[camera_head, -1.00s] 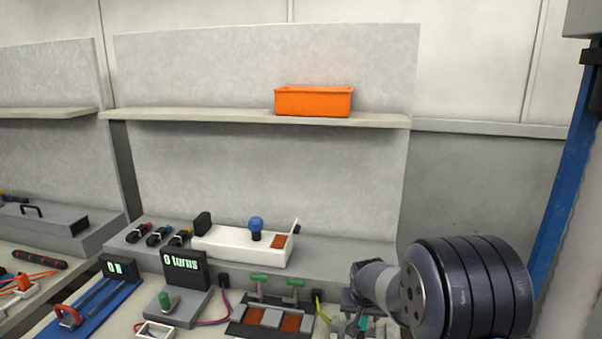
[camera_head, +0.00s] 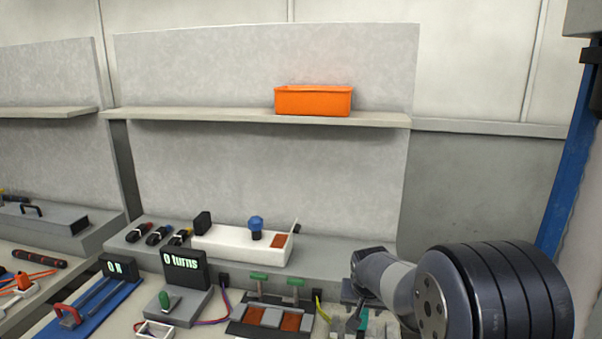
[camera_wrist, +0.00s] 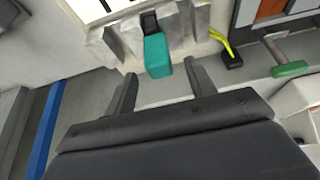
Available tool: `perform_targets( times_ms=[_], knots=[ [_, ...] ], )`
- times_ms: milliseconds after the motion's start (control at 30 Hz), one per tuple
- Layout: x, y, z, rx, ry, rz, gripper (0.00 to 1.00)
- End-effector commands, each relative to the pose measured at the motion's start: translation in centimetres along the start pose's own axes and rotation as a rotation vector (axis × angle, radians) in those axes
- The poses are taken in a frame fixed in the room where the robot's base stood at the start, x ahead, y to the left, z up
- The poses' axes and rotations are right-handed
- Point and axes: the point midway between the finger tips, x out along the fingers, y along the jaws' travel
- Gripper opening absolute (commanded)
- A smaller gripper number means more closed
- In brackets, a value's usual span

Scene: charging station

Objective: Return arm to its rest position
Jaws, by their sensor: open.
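My arm reaches in from the lower right of the head view, over the right end of the workbench. My gripper (camera_wrist: 160,70) is open in the wrist view, its two dark fingers apart with nothing held between them. A teal-handled part (camera_wrist: 157,55) with a black top stands in a grey holder just beyond the fingertips. I cannot tell the exact gap between them. In the head view my gripper (camera_head: 362,296) is small and partly hidden by my own wrist, above that teal part (camera_head: 363,320).
An orange bin (camera_head: 313,101) stands on the shelf. A blue post (camera_head: 565,170) rises at right.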

Motion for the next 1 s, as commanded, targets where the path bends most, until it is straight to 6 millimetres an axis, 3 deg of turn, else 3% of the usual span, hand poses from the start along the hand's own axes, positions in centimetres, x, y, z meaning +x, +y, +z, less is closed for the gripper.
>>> perform_targets(
  times_ms=[267, 300, 600, 1000],
  knots=[
    [4.9, 0.1, 0.1, 0.002, -0.003, 0.001, 0.52],
    [3.5, 0.0, -0.6, 0.002, 0.003, -0.001, 0.52],
    [0.1, 0.0, -2.0, 0.001, 0.001, 0.000, 0.52],
    [-2.4, 0.0, -3.1, 0.001, 0.001, 0.000, 0.52]
  ],
)
